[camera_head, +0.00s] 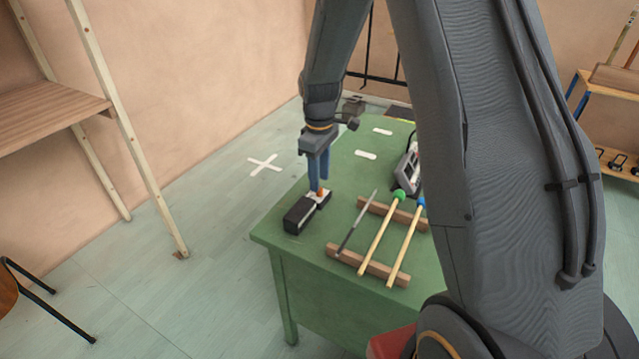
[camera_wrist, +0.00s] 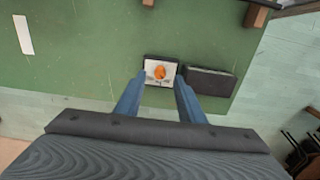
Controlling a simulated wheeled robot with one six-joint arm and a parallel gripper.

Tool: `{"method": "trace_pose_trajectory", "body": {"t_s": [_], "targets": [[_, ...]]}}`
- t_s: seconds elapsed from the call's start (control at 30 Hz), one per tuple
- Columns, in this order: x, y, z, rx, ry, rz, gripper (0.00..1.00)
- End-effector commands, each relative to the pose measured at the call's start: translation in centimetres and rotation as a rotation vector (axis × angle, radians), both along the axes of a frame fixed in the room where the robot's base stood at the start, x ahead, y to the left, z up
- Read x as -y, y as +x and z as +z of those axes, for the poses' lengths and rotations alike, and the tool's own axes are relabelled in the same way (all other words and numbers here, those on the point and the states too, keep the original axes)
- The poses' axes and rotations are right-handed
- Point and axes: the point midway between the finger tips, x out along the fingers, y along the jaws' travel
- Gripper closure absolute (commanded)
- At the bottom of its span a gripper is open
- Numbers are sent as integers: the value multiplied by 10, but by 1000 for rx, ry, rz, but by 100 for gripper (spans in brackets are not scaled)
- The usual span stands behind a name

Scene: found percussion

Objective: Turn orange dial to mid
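The orange dial (camera_wrist: 160,72) sits on a white plate (camera_wrist: 151,82) on top of a small dark box. In the head view, the dial (camera_head: 320,192) shows just under my gripper's blue fingers. My gripper (camera_wrist: 160,76) is open, pointing down, with one finger to each side of the dial in the wrist view and gaps between. In the head view, my gripper (camera_head: 319,178) is over the box near the left edge of the green table. I cannot tell how far the fingertips are above the plate. The dial's pointer mark is too small to read.
A black block (camera_head: 298,216) adjoins the dial box. Several sticks, one a green-headed mallet (camera_head: 399,195), lie across two wooden bars (camera_head: 367,265) to the right. A grey device (camera_head: 408,168) stands farther back. The green table's (camera_head: 290,252) front-left corner is bare.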

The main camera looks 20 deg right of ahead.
Motion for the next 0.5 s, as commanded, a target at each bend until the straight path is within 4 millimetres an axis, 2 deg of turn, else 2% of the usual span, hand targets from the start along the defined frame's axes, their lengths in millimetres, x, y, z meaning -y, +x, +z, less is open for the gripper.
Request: {"method": "trace_pose_trajectory", "body": {"t_s": [0.2,0.5], "targets": [[0,0,-25,0,0,-1,64],[0,0,-31,1,0,-1,64]]}}
